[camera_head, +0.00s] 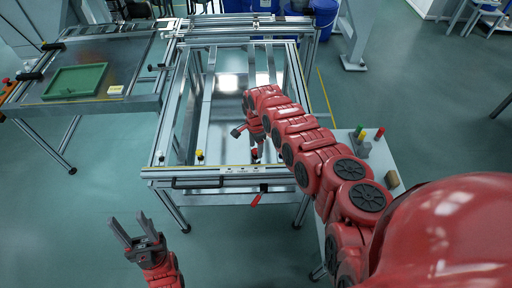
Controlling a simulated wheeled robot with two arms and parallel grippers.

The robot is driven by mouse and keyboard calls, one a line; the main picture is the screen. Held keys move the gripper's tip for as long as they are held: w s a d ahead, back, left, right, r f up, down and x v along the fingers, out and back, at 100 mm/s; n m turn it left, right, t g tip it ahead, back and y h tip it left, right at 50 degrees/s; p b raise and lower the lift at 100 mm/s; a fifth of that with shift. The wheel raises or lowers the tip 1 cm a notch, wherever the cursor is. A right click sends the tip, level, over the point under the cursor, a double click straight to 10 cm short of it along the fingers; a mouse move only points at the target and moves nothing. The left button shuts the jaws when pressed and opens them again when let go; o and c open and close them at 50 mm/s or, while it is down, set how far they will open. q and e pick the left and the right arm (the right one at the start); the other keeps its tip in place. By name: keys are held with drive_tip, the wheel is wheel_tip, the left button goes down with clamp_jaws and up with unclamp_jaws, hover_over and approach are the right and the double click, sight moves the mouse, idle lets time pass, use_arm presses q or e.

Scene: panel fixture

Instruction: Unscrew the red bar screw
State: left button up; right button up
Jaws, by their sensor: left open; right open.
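The red bar screw (257,199) sits at the front rail of the metal panel frame, right of its middle. Its red bar hangs tilted below a dark fitting on the rail. My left gripper (134,230) is open and empty, low over the floor, left of the screw and in front of the frame. My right arm reaches in from the right and bends down over the frame. My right gripper (254,154) is behind the front rail, apart from the red bar. Its fingers are small and partly hidden by the wrist, and I see nothing held.
The panel frame's front rail (222,174) lies between my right gripper and the red bar. A side table with a green tray (75,81) stands at the left. A small stand with coloured buttons (362,143) is at the right. The floor front left is clear.

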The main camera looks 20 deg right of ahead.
clamp_jaws()
drive_tip(key=shift+n, duration=0.3)
